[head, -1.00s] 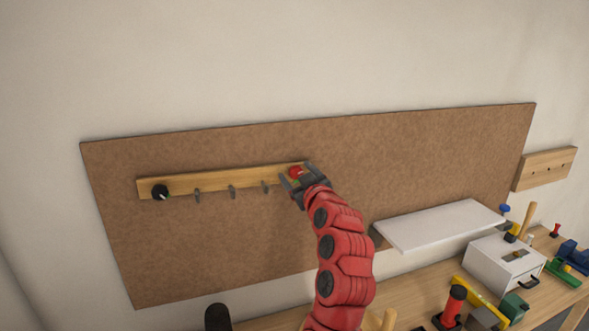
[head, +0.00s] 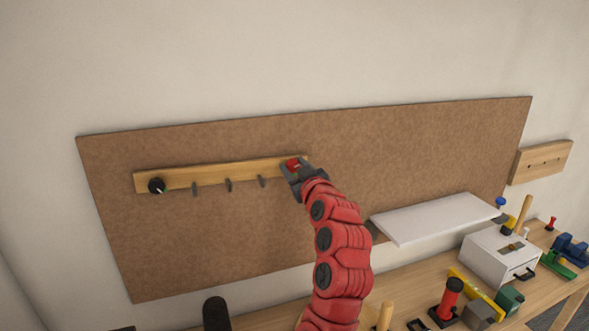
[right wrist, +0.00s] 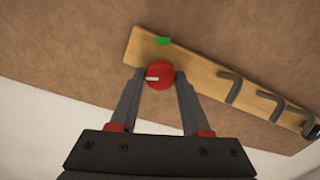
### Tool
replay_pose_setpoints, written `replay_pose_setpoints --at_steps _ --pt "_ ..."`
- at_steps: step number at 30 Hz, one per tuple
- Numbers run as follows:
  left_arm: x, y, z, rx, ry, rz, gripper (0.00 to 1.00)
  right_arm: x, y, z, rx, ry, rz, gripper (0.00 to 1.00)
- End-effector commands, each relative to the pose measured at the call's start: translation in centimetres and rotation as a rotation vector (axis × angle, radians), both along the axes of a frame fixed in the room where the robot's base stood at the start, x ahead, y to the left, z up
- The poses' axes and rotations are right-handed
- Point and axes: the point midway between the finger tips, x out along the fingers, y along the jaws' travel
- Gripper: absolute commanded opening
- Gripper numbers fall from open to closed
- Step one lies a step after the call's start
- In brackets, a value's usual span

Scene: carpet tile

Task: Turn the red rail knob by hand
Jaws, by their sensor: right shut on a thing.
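The red knob (head: 293,164) sits at the right end of a wooden rail (head: 215,173) on a brown board. In the right wrist view the round red knob (right wrist: 160,75) shows a white pointer line that points left. A green mark (right wrist: 163,41) is on the rail beside the knob. My right gripper (head: 294,170) is at the knob, and its two fingers (right wrist: 159,80) are shut on the knob's opposite sides. My left gripper is not in view.
A black knob (head: 157,186) is at the rail's left end, with several grey hooks (head: 228,185) between. A white shelf (head: 435,218) juts out at the right, above a workbench with a white box (head: 495,257) and several tools.

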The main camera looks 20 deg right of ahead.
Motion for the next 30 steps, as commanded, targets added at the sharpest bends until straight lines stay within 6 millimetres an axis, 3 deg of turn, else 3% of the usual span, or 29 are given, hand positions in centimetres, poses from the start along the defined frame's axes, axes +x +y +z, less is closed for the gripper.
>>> replay_pose_setpoints --at_steps 15,30 --pt "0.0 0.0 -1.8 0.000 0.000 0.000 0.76 0.0 -0.2 -0.1 0.417 0.014 -0.002 0.00" --pt "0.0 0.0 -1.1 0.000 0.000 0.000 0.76 0.0 -0.3 0.0 0.889 0.032 0.000 0.00"
